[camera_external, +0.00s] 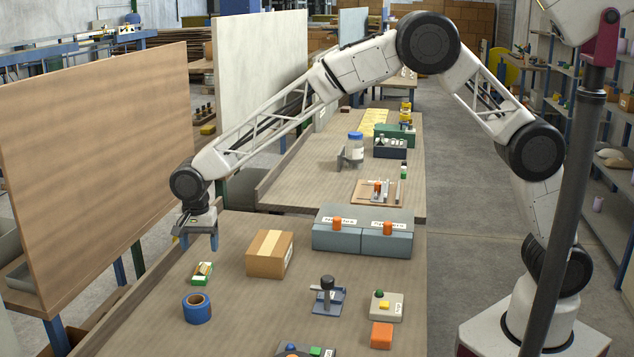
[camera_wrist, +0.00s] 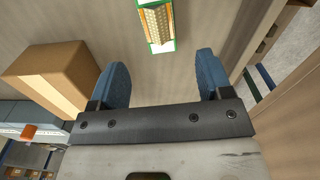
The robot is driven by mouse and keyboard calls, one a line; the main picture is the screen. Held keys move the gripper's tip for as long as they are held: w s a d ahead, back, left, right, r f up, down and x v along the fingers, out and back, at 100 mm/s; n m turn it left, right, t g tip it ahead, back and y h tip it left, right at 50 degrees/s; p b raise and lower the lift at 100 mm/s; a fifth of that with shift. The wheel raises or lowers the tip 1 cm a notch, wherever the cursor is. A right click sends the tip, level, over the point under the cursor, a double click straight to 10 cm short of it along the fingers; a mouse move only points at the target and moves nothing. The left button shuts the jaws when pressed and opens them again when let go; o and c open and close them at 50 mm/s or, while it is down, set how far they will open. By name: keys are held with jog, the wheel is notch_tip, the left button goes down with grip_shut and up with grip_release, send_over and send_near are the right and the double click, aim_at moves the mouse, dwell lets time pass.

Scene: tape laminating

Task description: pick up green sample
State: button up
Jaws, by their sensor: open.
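The green sample (camera_external: 202,273) is a small block with green edges and a pale, yellowish middle. It lies on the table near the left edge, behind a roll of blue tape (camera_external: 197,308). My gripper (camera_external: 198,241) is above the table's left edge, behind and above the sample, open and empty. In the wrist view the sample (camera_wrist: 157,24) is at the top centre, partly cut off by the frame, beyond the two blue fingers of my gripper (camera_wrist: 160,68) and not between them.
A cardboard box (camera_external: 269,254) stands right of the sample. A brown panel (camera_external: 95,160) stands to the left.

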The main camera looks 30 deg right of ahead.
aim_at(202, 264)
jog(key=shift+f, duration=0.95)
jog(key=shift+f, duration=2.65)
jog(key=c, duration=1)
jog(key=shift+r, duration=0.1)
jog(key=shift+r, duration=4.95)
